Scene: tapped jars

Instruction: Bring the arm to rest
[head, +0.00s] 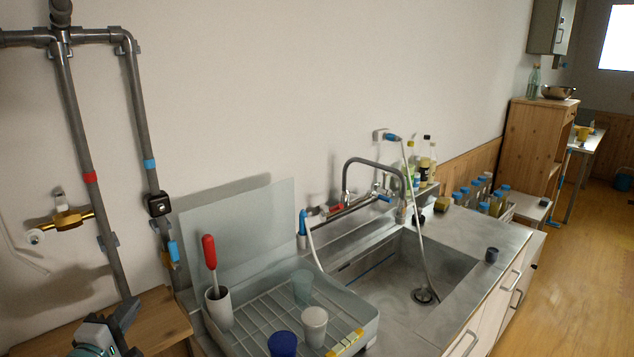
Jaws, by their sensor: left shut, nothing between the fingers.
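My left gripper (124,318) shows at the bottom left corner of the head view, with part of my grey and teal arm behind it. It is shut and empty. It is low in front of a wooden surface (162,318), left of the dish rack; whether it touches the wood I cannot tell. My right gripper is out of view.
A dish rack (262,318) holds cups and a red-handled brush (210,252). Right of it is a steel sink (400,268) with a tap and hose. Blue-capped jars (480,190) stand beyond. Grey pipes (85,175) run down the wall above my gripper.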

